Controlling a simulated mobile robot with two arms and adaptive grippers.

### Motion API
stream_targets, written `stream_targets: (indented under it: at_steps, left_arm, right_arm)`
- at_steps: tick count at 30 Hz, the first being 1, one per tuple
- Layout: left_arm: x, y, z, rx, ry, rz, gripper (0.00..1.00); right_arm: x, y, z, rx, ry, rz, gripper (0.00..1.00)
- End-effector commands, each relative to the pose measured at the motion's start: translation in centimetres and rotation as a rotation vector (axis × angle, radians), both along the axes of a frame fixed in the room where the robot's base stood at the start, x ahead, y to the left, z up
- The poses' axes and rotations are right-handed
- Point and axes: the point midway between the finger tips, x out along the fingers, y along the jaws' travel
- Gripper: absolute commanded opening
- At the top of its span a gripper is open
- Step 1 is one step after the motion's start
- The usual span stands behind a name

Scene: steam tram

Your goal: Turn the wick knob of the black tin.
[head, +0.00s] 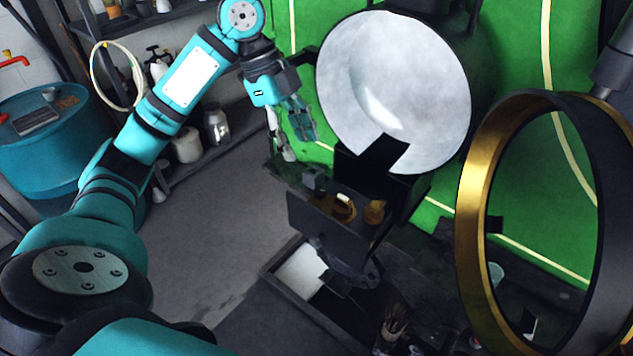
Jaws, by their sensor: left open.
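A black tin (322,228) sits below a large round white reflector (395,85), near the middle of the head view. Brass parts (345,207) show at its top, with a rounder brass piece (375,212) to their right. A small dark grey block (315,179) stands at its upper left corner. I cannot tell for sure which of these is the wick knob. My left gripper (296,148) is open and empty, above and left of the tin, apart from it and beside the reflector's left edge. My right gripper is not in view.
A large brass-rimmed black ring (473,205) stands at the right. Below the tin is a dark open tray (272,272) with a white sheet and brushes (395,322). A teal drum (35,150) and shelves with jars (217,128) stand at the left. Grey floor (220,225) lies clear between.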

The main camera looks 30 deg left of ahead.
Motion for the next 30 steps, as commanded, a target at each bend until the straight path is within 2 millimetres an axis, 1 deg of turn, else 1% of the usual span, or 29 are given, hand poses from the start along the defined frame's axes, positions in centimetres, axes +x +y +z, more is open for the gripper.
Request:
stream_targets:
  at_steps: [2,4,10,12,15,19,24,28,29,30]
  left_arm:
    - [0.0,-0.7,-1.5,0.0,0.006,-0.001,0.46]
    - [0.0,-1.3,-2.9,0.0,0.006,0.0,0.46]
    - [0.2,-2.8,-6.5,0.0,0.005,-0.001,0.46]
    - [0.3,-3.2,-7.5,0.0,0.004,-0.002,0.46]
    - [0.4,-3.6,-8.7,0.001,0.002,0.0,0.46]
    - [0.5,-4.0,-9.5,0.0,0.001,0.001,0.46]
    - [0.5,-4.0,-9.8,0.001,0.0,0.0,0.46]
    - [0.5,-4.0,-9.8,0.001,-0.001,0.0,0.46]
    - [0.5,-4.0,-9.8,0.001,-0.001,0.0,0.44]
    - [0.5,-4.0,-9.8,0.001,-0.001,0.0,0.39]
  right_arm:
    - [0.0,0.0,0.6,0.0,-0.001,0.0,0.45]
    - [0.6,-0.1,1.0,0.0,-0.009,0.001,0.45]
    - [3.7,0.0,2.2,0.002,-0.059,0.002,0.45]
    - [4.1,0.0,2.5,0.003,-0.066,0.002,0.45]
    - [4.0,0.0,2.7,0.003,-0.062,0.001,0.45]
    - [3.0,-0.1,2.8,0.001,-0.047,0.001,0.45]
    - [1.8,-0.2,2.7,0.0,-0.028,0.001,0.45]
    - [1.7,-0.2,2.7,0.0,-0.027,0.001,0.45]
    - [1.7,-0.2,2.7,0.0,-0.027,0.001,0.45]
    - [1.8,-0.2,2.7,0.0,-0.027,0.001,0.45]
